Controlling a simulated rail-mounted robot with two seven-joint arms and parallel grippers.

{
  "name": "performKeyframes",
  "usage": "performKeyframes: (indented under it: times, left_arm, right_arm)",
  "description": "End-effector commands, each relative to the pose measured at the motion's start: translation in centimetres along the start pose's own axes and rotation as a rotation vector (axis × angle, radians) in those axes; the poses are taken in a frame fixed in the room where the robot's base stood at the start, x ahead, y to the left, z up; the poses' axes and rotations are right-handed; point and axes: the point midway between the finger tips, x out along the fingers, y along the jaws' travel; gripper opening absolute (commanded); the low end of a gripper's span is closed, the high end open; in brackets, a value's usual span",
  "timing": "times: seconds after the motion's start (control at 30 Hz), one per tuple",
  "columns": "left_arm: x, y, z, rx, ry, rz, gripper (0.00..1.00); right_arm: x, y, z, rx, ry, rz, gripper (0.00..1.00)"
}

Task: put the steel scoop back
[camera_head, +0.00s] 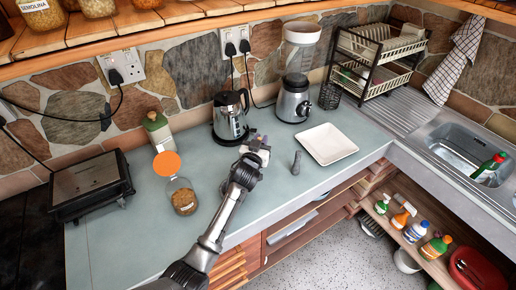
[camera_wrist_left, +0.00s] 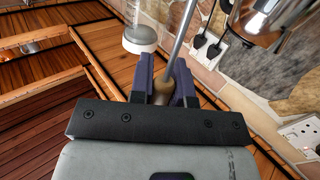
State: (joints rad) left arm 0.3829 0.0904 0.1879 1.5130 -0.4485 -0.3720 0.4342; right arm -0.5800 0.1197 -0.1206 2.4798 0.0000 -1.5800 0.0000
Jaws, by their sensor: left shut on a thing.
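My left gripper (camera_head: 258,145) is above the counter, in front of the kettle, in the head view. In the left wrist view its dark blue fingers (camera_wrist_left: 166,80) are shut on a thin steel rod with a brownish end, which looks like the steel scoop (camera_wrist_left: 182,35). The rod runs up and away from between the fingers; its far end is out of that view. In the head view I cannot make out the scoop at the gripper. My right gripper is not in view.
A dish rack (camera_head: 380,58) stands behind.

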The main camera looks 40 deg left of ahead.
Motion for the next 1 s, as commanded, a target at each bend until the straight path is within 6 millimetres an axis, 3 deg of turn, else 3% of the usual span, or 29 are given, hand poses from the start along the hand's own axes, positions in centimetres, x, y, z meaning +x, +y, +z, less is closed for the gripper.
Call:
performKeyframes:
  times: [0.27,0.6,1.0]
  left_arm:
    - [0.5,-1.2,1.1,-0.001,0.0,0.001,0.0]
    - [0.5,-1.2,4.7,0.0,-0.001,0.001,0.0]
    - [0.5,-1.2,5.1,0.0,0.0,0.001,0.0]
  right_arm:
    - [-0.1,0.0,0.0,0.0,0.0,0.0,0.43]
    - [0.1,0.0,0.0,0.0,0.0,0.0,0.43]
    - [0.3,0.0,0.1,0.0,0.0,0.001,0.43]
